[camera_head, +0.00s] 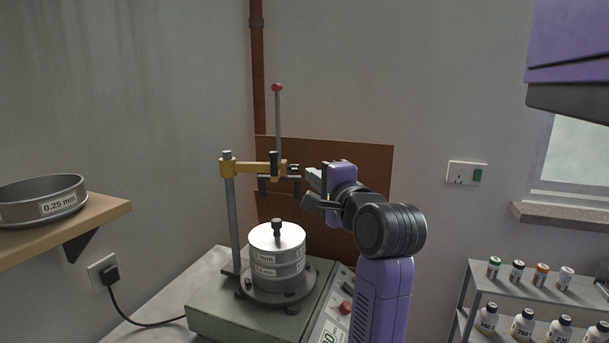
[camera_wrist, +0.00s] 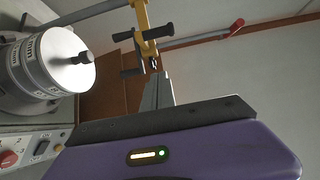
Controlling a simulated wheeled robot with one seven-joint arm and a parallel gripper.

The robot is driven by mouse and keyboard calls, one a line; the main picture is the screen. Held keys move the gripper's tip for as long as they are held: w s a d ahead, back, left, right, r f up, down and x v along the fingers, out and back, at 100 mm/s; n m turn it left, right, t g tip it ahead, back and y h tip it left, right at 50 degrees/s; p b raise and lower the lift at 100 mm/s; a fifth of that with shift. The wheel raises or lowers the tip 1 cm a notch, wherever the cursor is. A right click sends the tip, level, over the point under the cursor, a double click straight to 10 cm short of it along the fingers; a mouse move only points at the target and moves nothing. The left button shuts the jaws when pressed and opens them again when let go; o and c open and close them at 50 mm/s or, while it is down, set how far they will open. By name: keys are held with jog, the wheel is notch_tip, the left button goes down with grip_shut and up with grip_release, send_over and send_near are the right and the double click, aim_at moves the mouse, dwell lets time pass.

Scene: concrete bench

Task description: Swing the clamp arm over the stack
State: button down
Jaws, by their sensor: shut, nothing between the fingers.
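The yellow clamp arm (camera_head: 254,168) reaches right from the top of a grey upright post (camera_head: 231,215). Its free end carries black handles and a tall rod with a red knob (camera_head: 277,87); the arm also shows in the wrist view (camera_wrist: 141,18). The sieve stack (camera_head: 277,262) stands on the shaker below, with a metal lid and dark centre knob. In the head view the arm's free end appears above the lid, apart from it; exact alignment in depth is unclear. My gripper (camera_head: 311,183) is shut and empty, just right of the arm's end. Contact cannot be told.
The shaker base (camera_head: 215,312) has a control panel with a red button (camera_head: 346,307). A shelf (camera_head: 105,212) at left holds a loose sieve (camera_head: 42,204). A brown board (camera_head: 365,160) stands behind. A bottle rack (camera_head: 510,281) is at right.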

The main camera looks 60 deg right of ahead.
jog(key=w+d+p, duration=0.1)
jog(key=w+d, duration=0.1)
jog(key=w, duration=0.5)
jog(key=shift+w+p, duration=0.35)
jog(key=shift+p, duration=0.05)
